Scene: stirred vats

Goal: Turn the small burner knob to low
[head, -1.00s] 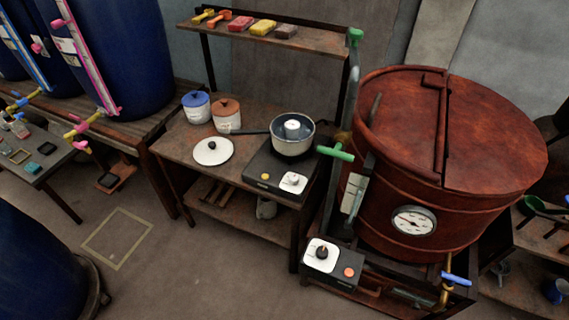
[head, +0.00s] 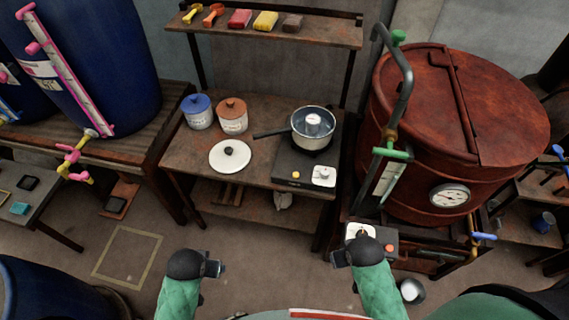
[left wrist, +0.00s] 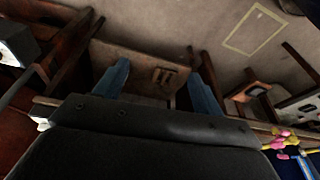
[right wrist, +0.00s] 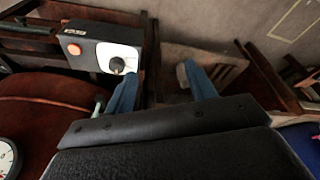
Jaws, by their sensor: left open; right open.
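The small burner (head: 292,168) is a dark box on the wooden table, with a saucepan (head: 313,128) on top. The knob's exact setting is too small to read. My left gripper (head: 221,268) is open and empty, in front of and below the table. Its blue fingers (left wrist: 160,88) are spread in the left wrist view. My right gripper (head: 336,258) is open and empty, also short of the table. Its fingers (right wrist: 158,88) show in the right wrist view.
A second control box with a knob (head: 358,231) and a red button stands below the red vat (head: 435,130), close to my right gripper; it also shows in the right wrist view (right wrist: 108,52). A shelf hangs above.

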